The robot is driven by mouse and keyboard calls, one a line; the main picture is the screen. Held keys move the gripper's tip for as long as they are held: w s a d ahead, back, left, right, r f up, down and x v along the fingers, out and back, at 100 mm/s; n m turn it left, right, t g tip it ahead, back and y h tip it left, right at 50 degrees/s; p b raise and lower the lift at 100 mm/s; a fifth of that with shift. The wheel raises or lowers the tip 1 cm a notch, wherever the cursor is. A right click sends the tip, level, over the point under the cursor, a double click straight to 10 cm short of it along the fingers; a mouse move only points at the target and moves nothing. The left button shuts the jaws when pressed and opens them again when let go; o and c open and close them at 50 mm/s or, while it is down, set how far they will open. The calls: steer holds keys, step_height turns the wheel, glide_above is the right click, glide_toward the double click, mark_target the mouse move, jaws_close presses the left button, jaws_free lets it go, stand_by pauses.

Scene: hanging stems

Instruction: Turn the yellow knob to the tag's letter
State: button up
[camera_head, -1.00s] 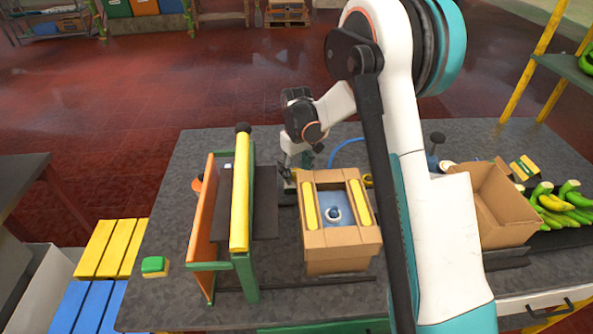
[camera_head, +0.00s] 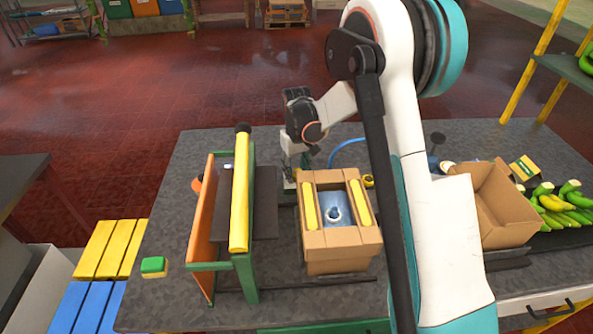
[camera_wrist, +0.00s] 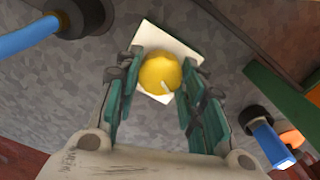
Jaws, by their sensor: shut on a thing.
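The yellow knob (camera_wrist: 158,72) shows in the wrist view, with a pale pointer mark on its lower right part. It sits on a white plate (camera_wrist: 150,30); no letter can be read on it from here. My gripper (camera_wrist: 160,92) has its teal fingers on either side of the knob and is shut on it. In the head view my gripper (camera_head: 297,172) is low at the counter, behind the cardboard box and right of the green frame. The knob is hidden there. I cannot make out a tag with a letter.
An open-topped cardboard box (camera_head: 341,238) with yellow strips stands just in front of my gripper. A green frame with a yellow bar (camera_head: 240,195) stands to its left. A blue hose (camera_head: 346,144) curves behind. Another box (camera_head: 505,215) and bananas (camera_head: 563,205) are at right.

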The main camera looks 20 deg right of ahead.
steer(key=m, duration=0.7)
steer(key=shift+b, duration=0.35)
steer(key=m, duration=0.6)
steer(key=shift+m, duration=0.3)
steer(key=m, duration=0.7)
steer(key=shift+b, duration=0.35)
steer(key=m, duration=0.6)
steer(key=shift+m, duration=0.4)
steer(key=o, duration=1.1)
steer(key=shift+r, duration=0.1)
